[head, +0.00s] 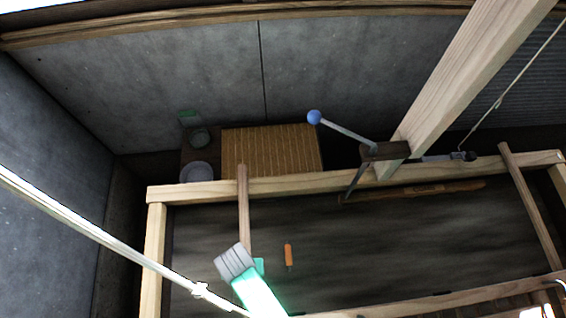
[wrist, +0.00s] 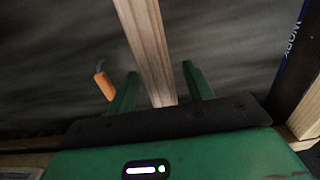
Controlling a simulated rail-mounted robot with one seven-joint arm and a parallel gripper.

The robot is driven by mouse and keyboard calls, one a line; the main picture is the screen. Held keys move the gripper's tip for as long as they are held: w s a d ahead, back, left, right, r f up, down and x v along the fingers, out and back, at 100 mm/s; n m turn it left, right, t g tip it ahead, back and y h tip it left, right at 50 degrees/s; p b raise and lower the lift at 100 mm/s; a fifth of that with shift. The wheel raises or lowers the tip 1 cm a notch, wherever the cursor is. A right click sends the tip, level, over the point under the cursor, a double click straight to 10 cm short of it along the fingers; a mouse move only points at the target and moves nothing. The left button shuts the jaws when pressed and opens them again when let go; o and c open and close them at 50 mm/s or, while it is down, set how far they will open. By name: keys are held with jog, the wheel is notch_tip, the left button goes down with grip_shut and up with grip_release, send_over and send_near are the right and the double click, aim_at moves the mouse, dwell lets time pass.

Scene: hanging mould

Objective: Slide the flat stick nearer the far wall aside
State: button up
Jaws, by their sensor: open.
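A flat wooden stick (head: 243,205) lies across the far rail of a timber frame, on its left part, and runs down toward my gripper. In the wrist view, a flat stick (wrist: 148,45) passes between the two green fingers of my gripper (wrist: 160,72). The fingers are apart, with a gap showing on each side of the stick; its lower end is hidden behind the gripper body. In the head view my green gripper (head: 258,290) is at the stick's lower end and partly hides it. A second flat stick (head: 530,205) crosses the frame on the right.
The timber frame's far rail (head: 300,184) borders a dark sheet (head: 340,230). An orange-handled tool (head: 288,254) lies right of my gripper. A thick slanted beam (head: 460,75) and a blue-knobbed lever (head: 314,117) stand at the far side. A concrete wall (head: 190,85) lies behind.

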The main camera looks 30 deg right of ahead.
jog(key=shift+c, duration=0.2)
jog(key=c, duration=1)
jog(key=shift+o, duration=0.2)
jog(key=w+a+b, duration=0.2)
jog(key=w+a, duration=0.4)
jog(key=a, duration=0.5)
jog(key=shift+b, duration=0.4)
jog(key=o, duration=1)
jog(key=shift+w+a, duration=0.15)
jog(key=shift+a, duration=0.1)
jog(key=shift+o, duration=0.2)
jog(key=shift+d, duration=0.1)
notch_tip(320, 180, up, 8)
jog(key=p, duration=0.1)
